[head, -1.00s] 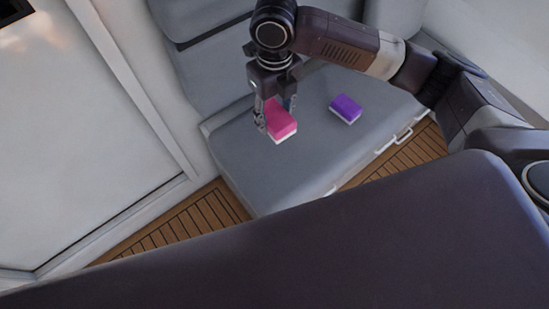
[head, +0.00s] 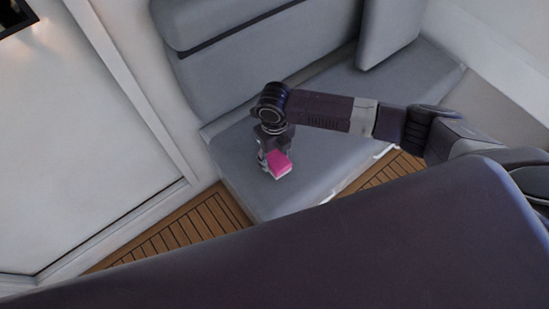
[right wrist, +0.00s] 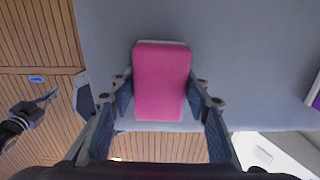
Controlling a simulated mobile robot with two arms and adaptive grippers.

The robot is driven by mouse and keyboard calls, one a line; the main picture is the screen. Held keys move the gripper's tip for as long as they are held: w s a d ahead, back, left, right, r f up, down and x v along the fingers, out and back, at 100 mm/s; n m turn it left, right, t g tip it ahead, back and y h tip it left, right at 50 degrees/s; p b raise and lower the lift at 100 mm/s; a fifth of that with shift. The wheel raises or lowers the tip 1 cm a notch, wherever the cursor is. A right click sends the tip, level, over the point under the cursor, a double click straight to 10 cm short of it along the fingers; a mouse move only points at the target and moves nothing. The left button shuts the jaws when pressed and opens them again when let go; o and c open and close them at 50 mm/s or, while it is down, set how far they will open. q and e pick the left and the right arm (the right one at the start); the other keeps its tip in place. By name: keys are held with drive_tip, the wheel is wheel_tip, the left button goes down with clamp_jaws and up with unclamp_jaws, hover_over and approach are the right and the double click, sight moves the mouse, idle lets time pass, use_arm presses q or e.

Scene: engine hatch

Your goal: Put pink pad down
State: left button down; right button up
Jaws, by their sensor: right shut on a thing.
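The pink pad (head: 280,166) is a small block with a pale underside, low over the front left part of the grey seat cushion (head: 245,195). My right gripper (head: 268,160) is shut on it from above. In the right wrist view the pad (right wrist: 162,82) sits between the two fingers of my right gripper (right wrist: 162,100), with grey cushion behind it. I cannot tell whether its underside touches the cushion. My left gripper (right wrist: 28,113) seems to show, small and dark, at the left edge of the right wrist view; its jaws are unclear.
A purple pad (right wrist: 314,96) shows at the right edge of the right wrist view; my right arm hides it in the head view. Wooden slat floor (head: 190,225) lies beyond the cushion's edge. A grey backrest (head: 265,60) stands behind the seat.

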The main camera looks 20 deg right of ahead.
sight(272, 157)
drive_tip(key=shift+f, duration=0.75)
drive_tip(key=o, duration=1)
drive_tip(key=shift+f, duration=0.1)
drive_tip(key=shift+f+b, duration=0.2)
drive_tip(key=shift+b, duration=0.3)
drive_tip(key=r, duration=0.8)
drive_tip(key=shift+a+b, duration=0.35)
